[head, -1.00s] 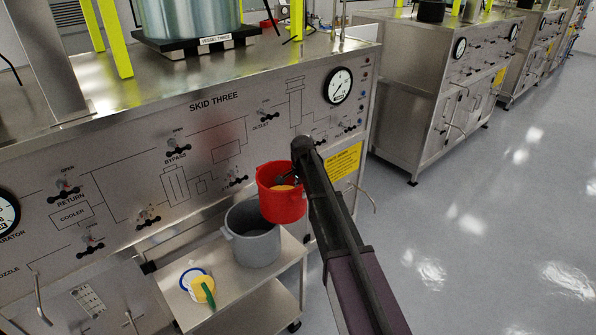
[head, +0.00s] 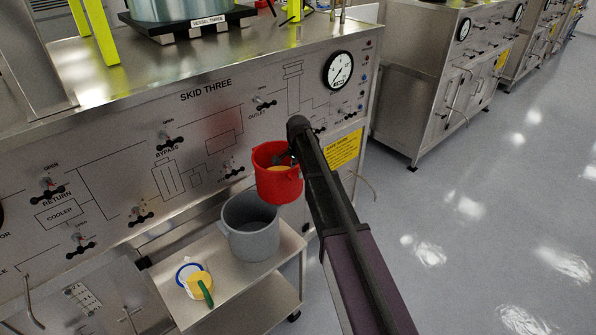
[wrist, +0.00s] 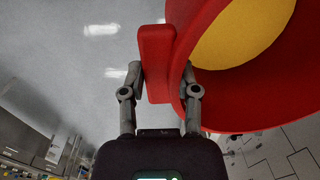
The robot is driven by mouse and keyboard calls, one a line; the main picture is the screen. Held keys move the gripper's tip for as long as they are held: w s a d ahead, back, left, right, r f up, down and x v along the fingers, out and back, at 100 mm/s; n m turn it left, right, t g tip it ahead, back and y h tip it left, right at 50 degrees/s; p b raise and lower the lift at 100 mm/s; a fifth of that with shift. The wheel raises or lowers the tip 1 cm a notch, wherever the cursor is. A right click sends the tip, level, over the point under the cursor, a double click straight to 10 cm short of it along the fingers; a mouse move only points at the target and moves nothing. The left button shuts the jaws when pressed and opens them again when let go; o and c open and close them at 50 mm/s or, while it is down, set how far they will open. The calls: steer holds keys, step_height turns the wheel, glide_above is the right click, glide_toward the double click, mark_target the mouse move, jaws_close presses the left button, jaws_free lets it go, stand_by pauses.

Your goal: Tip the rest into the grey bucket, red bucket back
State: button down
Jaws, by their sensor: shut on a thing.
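A red bucket (head: 279,184) hangs in my gripper in the head view, above and to the right of the grey bucket (head: 251,238). The red bucket is close to upright and holds something yellow-orange (head: 278,169). In the wrist view the red bucket (wrist: 206,72) fills the upper right, with the yellow contents (wrist: 240,32) inside it. My gripper (wrist: 160,82) is shut on a red tab at the bucket's side. The grey bucket stands upright on a steel cart and looks empty, though its bottom is partly in shadow.
A yellow item with a green handle (head: 202,288) and a blue-rimmed white disc (head: 187,272) lie on the cart's top (head: 232,278), left of the grey bucket. The panel (head: 190,130) with valves and a gauge (head: 339,70) stands close behind. Open floor lies right.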

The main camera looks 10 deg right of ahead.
mark_target(290, 176)
steer(key=shift+s+a+r+t+h, duration=0.1)
steer(key=shift+s+a+t+h, duration=0.5)
steer(key=shift+a+h, duration=0.2)
steer(key=shift+s+a+r+t+h+p, duration=0.4)
steer(key=shift+s+a+r+t+h, duration=0.1)
steer(key=shift+a+r+h, duration=0.25)
steer(key=shift+a, duration=0.1)
steer(key=shift+s+h, duration=0.1)
steer(key=shift+h, duration=0.15)
steer(key=shift+s+a+t+h+b, duration=0.4)
steer(key=shift+a+t+h+b, duration=0.2)
steer(key=shift+a+b, duration=0.1)
